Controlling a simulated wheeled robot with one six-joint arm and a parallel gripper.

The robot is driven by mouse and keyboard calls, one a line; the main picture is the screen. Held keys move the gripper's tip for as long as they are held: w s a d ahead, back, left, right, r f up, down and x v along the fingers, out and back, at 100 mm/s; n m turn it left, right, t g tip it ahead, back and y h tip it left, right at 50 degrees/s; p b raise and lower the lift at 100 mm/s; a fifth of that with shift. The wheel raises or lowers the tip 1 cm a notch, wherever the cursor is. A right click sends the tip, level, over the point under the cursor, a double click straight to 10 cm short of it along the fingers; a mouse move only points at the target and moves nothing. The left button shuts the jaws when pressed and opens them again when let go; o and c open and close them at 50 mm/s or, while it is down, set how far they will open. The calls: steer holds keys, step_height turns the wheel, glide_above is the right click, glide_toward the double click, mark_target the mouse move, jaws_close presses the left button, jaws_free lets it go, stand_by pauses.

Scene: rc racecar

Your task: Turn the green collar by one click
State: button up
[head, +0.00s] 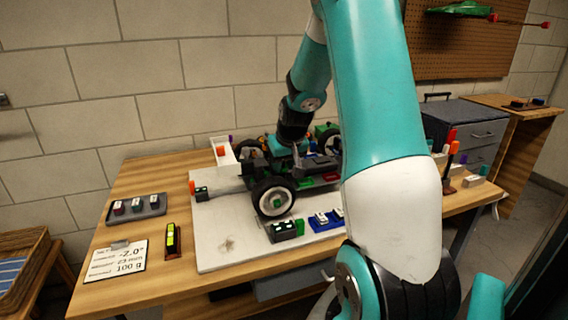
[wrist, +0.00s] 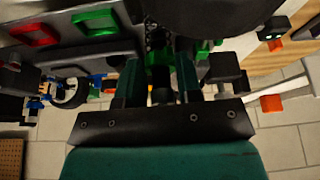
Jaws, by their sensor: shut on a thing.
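The RC car stands on a white board (head: 225,240) on the workbench, its front wheel (head: 272,198) towards me. My gripper (head: 297,150) reaches down over the car's near end beside that wheel. In the wrist view my gripper (wrist: 160,80) has its two fingers close together around a small green part (wrist: 157,57), which I take to be the green collar. The fingers hide most of it. The dark tyre (wrist: 215,15) is just beyond the fingers. I cannot tell the collar's turn angle.
A card (head: 117,261) marked -2.0° and a small yellow-green gauge (head: 171,240) lie on the bench at left. A dark tray (head: 136,208) holds several small parts. A blue tray (head: 326,221) sits at the board's front. My arm hides the bench's right middle.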

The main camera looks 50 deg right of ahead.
steer(key=shift+d+r, duration=0.1)
steer(key=o, duration=0.9)
steer(key=p+v, duration=0.1)
steer(key=v, duration=1.6)
steer(key=shift+s+r, duration=0.1)
steer(key=shift+r, duration=0.05)
